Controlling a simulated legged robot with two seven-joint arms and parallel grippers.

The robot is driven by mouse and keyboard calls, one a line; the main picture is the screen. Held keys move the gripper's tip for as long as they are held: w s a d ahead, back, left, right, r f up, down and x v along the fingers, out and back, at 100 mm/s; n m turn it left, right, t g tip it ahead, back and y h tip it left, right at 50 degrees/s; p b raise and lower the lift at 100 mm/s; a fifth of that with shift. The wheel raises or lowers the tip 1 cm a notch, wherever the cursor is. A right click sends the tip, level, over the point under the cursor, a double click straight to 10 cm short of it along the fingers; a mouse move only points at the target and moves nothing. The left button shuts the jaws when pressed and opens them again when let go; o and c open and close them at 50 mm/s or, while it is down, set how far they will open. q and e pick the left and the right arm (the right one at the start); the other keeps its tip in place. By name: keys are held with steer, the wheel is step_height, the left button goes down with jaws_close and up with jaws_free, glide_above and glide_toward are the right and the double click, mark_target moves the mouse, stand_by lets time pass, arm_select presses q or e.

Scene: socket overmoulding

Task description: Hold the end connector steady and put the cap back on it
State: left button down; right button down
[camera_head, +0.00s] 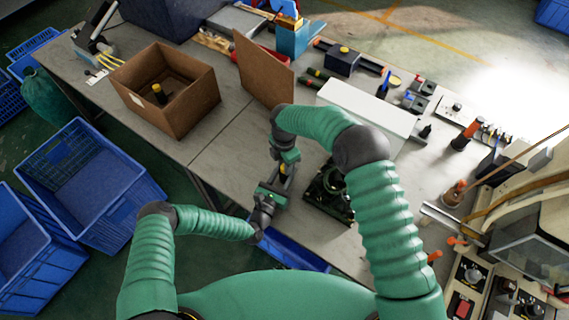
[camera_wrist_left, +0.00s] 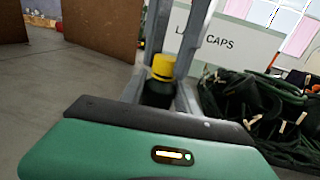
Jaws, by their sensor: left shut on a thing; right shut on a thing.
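The end connector (camera_wrist_left: 156,94) is a dark, roughly upright piece with a yellow cap (camera_wrist_left: 163,66) at its top in the left wrist view. My left gripper (camera_head: 277,182) is shut on the connector, and its grey fingers stand either side of it in the left wrist view. My right gripper (camera_head: 285,165) comes down from above, close to the left one, and is shut on the yellow cap. The grippers cover most of the connector in the head view. I cannot tell whether the cap is fully seated.
An open cardboard box (camera_head: 195,108) holds a dark piece with a yellow top (camera_head: 159,92). A brown board (camera_head: 262,72) stands behind my grippers. A white box (camera_head: 366,105) lettered "CAPS" and a dark coiled bundle (camera_head: 329,192) are to the right. Blue crates (camera_head: 85,180) stand left on the floor.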

steer(key=shift+w, duration=0.1)
arm_select(q)
steer(key=shift+s+d, duration=0.1)
arm_select(e)
steer(key=m, duration=0.6)
steer(key=shift+m, duration=0.4)
steer(key=m, duration=0.6)
steer(key=shift+m, duration=0.3)
steer(key=m, duration=0.7)
steer(key=shift+a, duration=0.1)
steer(key=m, duration=0.7)
steer(key=shift+w, duration=0.1)
steer(key=c, duration=1.3)
jaws_free()
steer(key=shift+o, duration=1.1)
steer(key=shift+r, duration=0.1)
